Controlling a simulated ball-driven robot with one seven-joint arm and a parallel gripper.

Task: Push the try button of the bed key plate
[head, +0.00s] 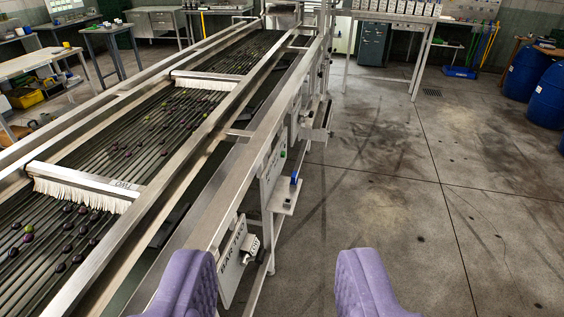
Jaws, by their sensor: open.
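My gripper (278,262) is open and empty, its two purple padded fingers at the bottom of the view. Ahead and to the left is the roller sizer (195,185), with plates along its right side rail. A pale plate (272,170) with dark markings carries a small green button (283,154); it may be the bed key plate, but its lettering is too small to read. A nearer plate (230,262) lettered "BAR TR…" has a grey and black control (252,248) and shows between the fingers. My gripper appears apart from both plates.
A small bracket (285,195) with a blue-topped item (294,177) juts from the side rail. Open concrete floor (400,200) lies to the right. Blue barrels (535,85) stand far right.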

